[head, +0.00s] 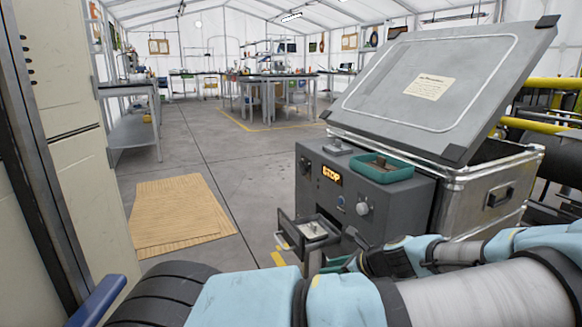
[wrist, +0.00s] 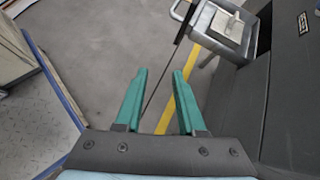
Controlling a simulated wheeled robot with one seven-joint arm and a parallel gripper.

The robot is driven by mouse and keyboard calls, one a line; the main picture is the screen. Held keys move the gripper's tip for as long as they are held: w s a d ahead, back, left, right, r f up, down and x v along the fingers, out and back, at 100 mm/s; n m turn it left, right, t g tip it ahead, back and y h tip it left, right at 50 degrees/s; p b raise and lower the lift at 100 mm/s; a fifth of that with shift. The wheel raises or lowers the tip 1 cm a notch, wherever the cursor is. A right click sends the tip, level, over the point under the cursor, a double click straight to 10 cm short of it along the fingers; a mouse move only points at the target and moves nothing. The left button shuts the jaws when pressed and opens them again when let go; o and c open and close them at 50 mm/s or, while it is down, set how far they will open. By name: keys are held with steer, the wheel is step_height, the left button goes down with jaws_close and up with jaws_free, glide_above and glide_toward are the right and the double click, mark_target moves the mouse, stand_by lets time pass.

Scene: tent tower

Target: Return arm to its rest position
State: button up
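My gripper (wrist: 159,73) shows in the wrist view with its two green fingers apart and nothing between them. Bare grey floor and a yellow line lie beyond the fingertips. In the head view my arm reaches in from the right along the bottom, and the gripper end is mostly hidden in front of the grey machine (head: 405,207). The machine has a lit STOP display (head: 332,175) and knobs. Its small metal drawer (head: 289,232) stands pulled out with a light item in it. The drawer also shows at the top right of the wrist view (wrist: 203,35), apart from the fingers.
A green tray (head: 381,168) sits on the machine. A metal case (head: 480,208) with a raised lid (head: 445,80) stands behind it. A tan mat (head: 180,212) lies on the floor at left. A shelf (head: 133,130) and cabinet stand further left. The middle floor is clear.

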steer(key=s+a+n+g+h, duration=0.2)
steer(key=s+a+n+g, duration=0.45)
steer(key=a+n, duration=0.4)
steer(key=s+a+r+n+h, duration=0.2)
steer(key=a+r+n+h, duration=0.15)
steer(key=r+n, duration=0.4)
steer(key=s+a+r+n+h, duration=0.2)
steer(key=a+r+n, duration=0.2)
steer(key=r+n, duration=0.4)
step_height(320, 180, up, 26)
steer(key=m+p, duration=0.1)
steer(key=p, duration=2.4)
steer(key=shift+d, duration=0.25)
steer(key=shift+s, duration=0.1)
